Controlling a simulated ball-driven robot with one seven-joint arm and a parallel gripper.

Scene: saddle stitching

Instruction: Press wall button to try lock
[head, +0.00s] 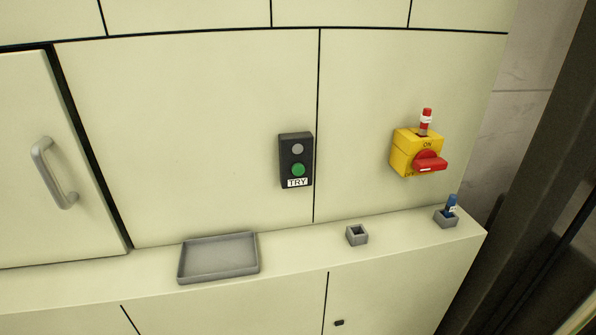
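The wall button is a green round button (298,170) on a dark upright box (296,144) fixed to the cream wall panel. A grey round lamp or button (298,149) sits above it, and a white "TRY" label (298,183) is below it. To the right is a yellow switch box (404,152) marked "ON" with a red rotary handle (430,162). A red and white piece (426,122) stands upright on top of it. My gripper is not in view, and nothing touches the button.
A ledge (300,262) runs below the panel. On it are a shallow grey tray (218,257), apparently empty, a small empty grey holder (357,235), and another holder (446,219) with a blue piece (451,204) in it. A door with a grey handle (54,172) is at the left.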

